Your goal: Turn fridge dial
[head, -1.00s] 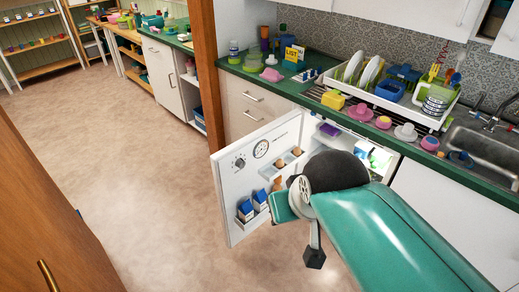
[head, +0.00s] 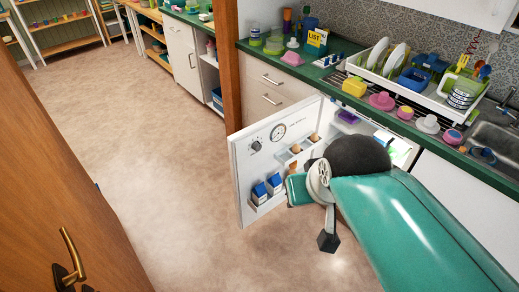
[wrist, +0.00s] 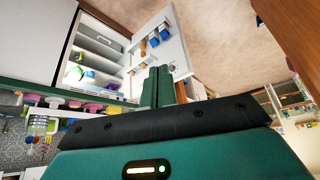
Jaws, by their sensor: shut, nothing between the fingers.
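The fridge dial (head: 256,146) is a small dark round knob on the inner face of the open white fridge door (head: 243,185), left of a round gauge (head: 278,131). My arm reaches in from the right, and its teal end part stands in front of the door's lower right. My fingertips cannot be made out in the head view. In the wrist view my gripper (wrist: 159,72) is shut and empty, its teal fingers pointing toward the fridge door (wrist: 180,45). I cannot make out the dial there, or whether the fingers touch the door.
The door racks hold blue-and-white cartons (head: 267,186) and eggs (head: 305,143). The green counter (head: 325,77) above carries a dish rack (head: 400,88) and cups. A wooden door with a brass handle (head: 70,255) stands at left. The floor (head: 165,160) between is clear.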

